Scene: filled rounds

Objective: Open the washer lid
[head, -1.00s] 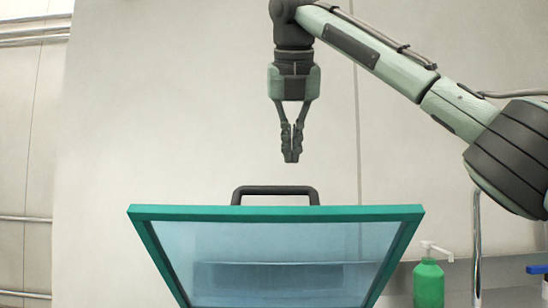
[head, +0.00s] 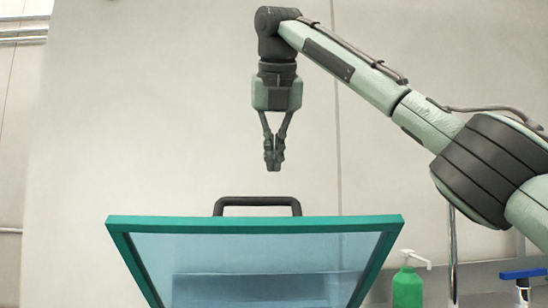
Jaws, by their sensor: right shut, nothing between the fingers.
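The washer lid (head: 250,224) has a green frame around a bluish clear panel. It stands raised and tilted in the lower middle of the head view. A dark bar handle (head: 257,201) sticks up from its top edge. My right gripper (head: 273,166) points down above the handle, with a clear gap between them. Its fingers are shut and hold nothing. The washer's body is hidden or below the picture. My left gripper is not in view.
A green pump bottle (head: 408,286) stands to the right of the lid. A blue-topped object (head: 524,273) is at the far right edge, beside a thin metal pipe (head: 453,250). A plain pale wall (head: 150,110) fills the background.

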